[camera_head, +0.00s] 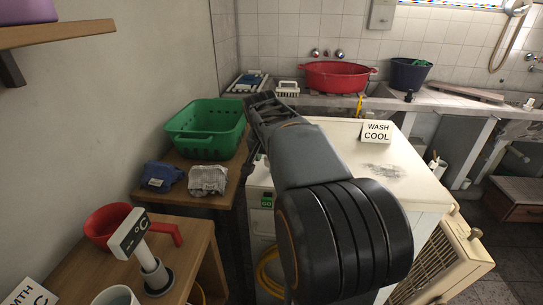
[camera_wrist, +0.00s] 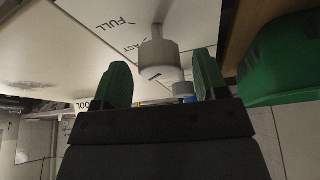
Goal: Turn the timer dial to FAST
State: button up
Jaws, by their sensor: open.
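In the wrist view, a pale round dial (camera_wrist: 158,58) stands out from a white panel (camera_wrist: 100,40) marked FULL and, partly cut off, what looks like FAST. A smaller pale knob (camera_wrist: 183,89) shows beyond it. I cannot tell for sure which is the timer dial, nor read its setting. My gripper (camera_wrist: 162,62) is open; its green-padded fingers are on either side of the dial in the picture, with gaps visible and no clear contact. In the head view my gripper (camera_head: 258,102) is over the back left of the white machine (camera_head: 345,145), whose panel is hidden by my arm.
A green basket (camera_head: 205,128) stands on a wooden table left of the machine, with folded cloths (camera_head: 207,180) in front. A "WASH COOL" card (camera_head: 377,132) stands on the machine top. A red tub (camera_head: 336,76) is behind. A red pan (camera_head: 112,226) is at the front left.

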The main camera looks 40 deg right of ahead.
jog(key=p+v, duration=0.3)
jog(key=v, duration=1)
jog(key=shift+r+p, duration=0.35)
jog(key=shift+s, duration=0.1)
